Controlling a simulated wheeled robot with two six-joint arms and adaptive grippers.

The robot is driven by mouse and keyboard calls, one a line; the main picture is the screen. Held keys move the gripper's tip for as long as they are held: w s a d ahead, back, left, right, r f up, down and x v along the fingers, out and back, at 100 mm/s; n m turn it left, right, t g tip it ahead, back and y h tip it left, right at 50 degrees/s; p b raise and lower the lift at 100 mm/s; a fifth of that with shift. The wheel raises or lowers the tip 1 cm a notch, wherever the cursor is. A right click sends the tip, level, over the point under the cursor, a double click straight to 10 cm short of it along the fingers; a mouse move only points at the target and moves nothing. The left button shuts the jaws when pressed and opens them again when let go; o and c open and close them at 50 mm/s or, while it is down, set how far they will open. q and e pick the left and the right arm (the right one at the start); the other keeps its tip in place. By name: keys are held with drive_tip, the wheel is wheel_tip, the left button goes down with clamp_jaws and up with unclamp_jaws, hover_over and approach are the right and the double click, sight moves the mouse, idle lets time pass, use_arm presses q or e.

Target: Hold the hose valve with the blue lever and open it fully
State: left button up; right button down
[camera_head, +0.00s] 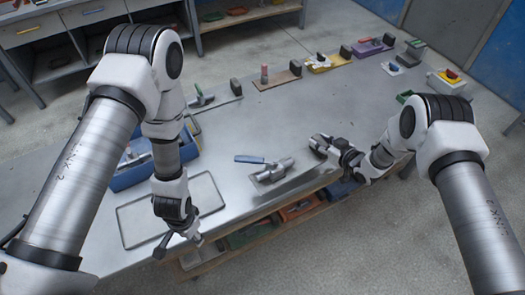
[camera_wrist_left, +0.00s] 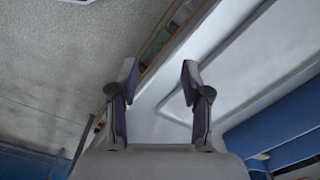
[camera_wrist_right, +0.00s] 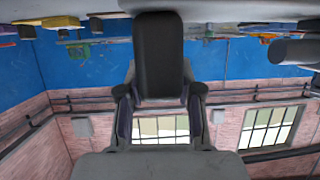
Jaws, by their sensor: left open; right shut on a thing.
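The hose valve (camera_head: 272,172) is a grey metal body lying on a grey plate at the table's middle front. Its blue lever (camera_head: 249,159) sticks out to the left. My right gripper (camera_head: 322,144) is to the right of the valve and apart from its visible body. It is shut on a dark block (camera_wrist_right: 158,50), which stands between its fingers in the right wrist view. My left gripper (camera_head: 180,245) is open and empty, pointing down near the table's front edge. Its spread fingers (camera_wrist_left: 158,85) show in the left wrist view.
A shallow grey tray (camera_head: 125,212) lies at the left front, with a blue bin (camera_head: 125,178) behind it. Several small stations, one with a purple base (camera_head: 372,48), line the table's back. A shelf with bins (camera_head: 300,208) is under the front edge.

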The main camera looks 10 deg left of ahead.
idle(0.5)
use_arm(q)
wheel_tip(320, 180, up, 21)
drive_tip(key=m, duration=1.4)
hover_over(247, 158)
wheel_tip(247, 158, down, 12)
drive_tip(key=shift+f, duration=0.1)
clamp_jaws()
